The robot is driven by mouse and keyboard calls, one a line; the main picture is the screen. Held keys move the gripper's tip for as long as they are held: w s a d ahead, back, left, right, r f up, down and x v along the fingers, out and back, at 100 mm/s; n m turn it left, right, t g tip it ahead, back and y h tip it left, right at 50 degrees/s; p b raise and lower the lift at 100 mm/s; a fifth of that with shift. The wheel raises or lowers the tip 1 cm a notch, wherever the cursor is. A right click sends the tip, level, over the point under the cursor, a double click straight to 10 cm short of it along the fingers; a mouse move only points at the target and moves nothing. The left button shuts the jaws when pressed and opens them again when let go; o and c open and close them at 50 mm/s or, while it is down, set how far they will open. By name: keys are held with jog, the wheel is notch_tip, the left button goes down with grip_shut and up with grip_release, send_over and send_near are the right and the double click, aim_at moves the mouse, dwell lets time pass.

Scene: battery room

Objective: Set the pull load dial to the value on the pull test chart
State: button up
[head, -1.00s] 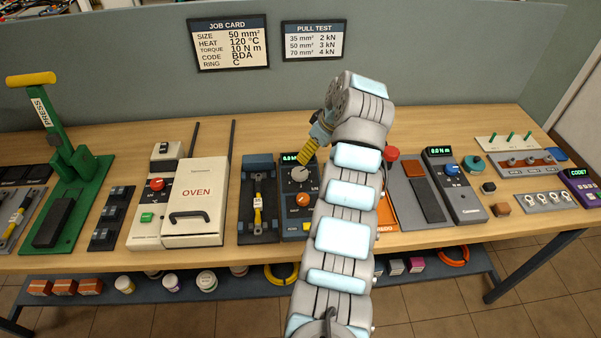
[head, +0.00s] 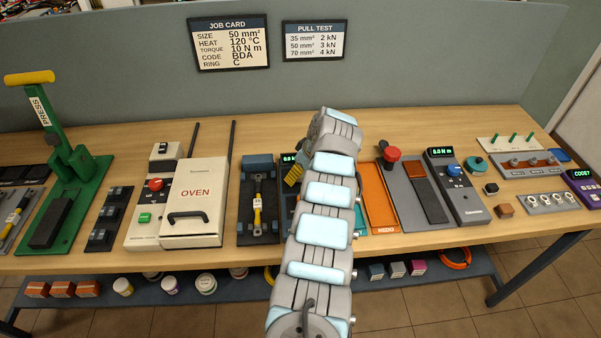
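The pull test chart (head: 314,41) hangs on the back panel and lists 35 mm² 2 kN, 50 mm² 3 kN, 70 mm² 4 kN. The job card (head: 231,43) beside it gives size 50 mm². The pull tester (head: 242,228) holds a yellow piece (head: 258,203) lengthwise. Its dark control panel is mostly behind my arm; only the left end of its green display (head: 288,159) shows.
The white oven (head: 195,200) stands left of the tester. An orange-lined tray (head: 380,200), a red button (head: 390,154) and a torque unit (head: 455,188) lie to the right. The bench strip behind the devices is clear.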

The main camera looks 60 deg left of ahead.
jog(key=shift+f, duration=0.1)
jog(key=c, duration=1.2)
